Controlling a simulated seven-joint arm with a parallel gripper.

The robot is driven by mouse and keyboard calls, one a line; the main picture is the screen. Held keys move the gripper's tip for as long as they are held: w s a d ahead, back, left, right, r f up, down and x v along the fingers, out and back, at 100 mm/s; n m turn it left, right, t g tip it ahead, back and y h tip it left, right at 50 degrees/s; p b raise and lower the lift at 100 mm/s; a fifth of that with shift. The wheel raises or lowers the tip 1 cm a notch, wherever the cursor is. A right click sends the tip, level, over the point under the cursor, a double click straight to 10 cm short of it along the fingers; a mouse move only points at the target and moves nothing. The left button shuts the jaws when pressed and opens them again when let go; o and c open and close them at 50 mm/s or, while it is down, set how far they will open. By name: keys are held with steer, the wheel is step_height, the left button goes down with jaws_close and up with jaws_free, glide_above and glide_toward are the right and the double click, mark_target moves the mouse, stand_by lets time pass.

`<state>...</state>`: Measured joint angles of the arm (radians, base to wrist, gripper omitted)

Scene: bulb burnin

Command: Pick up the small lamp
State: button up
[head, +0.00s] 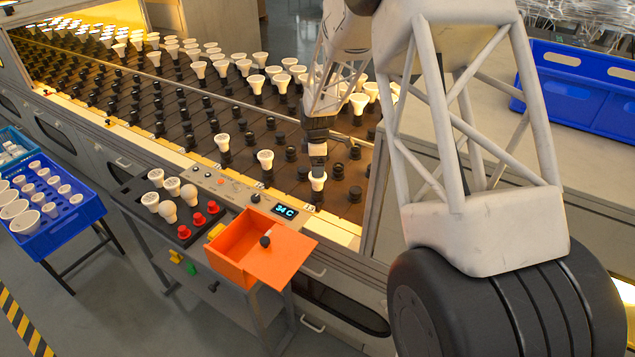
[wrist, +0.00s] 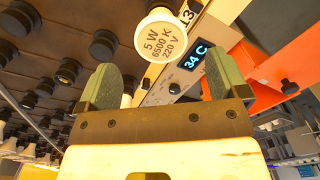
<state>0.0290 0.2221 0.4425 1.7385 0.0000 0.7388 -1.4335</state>
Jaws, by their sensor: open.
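A small white lamp (head: 317,181) stands in a black socket near the front right of the rack, directly below my gripper (head: 317,145). In the wrist view the lamp (wrist: 160,35) shows its round face marked 5 W, 6500 K, 220 V. My gripper (wrist: 160,72) is open, with its two green-grey fingers on either side of the space before the lamp. The lamp appears just beyond the fingertips, and I cannot tell whether they touch it.
Other white lamps (head: 265,157) stand in the rack (head: 200,125), with several empty black sockets nearby. A panel reads 34 C (head: 285,211). In front are an open orange box (head: 240,250), a black tray with lamps and red parts (head: 130,200), and a blue crate (head: 90,205).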

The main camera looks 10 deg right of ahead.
mark_target(317, 180)
steer(key=shift+f, duration=1.3)
steer(key=shift+f, duration=0.1)
steer(key=shift+f, duration=2.5)
steer(key=c, duration=1)
steer(key=shift+r, duration=0.1)
steer(key=shift+r, duration=4.95)
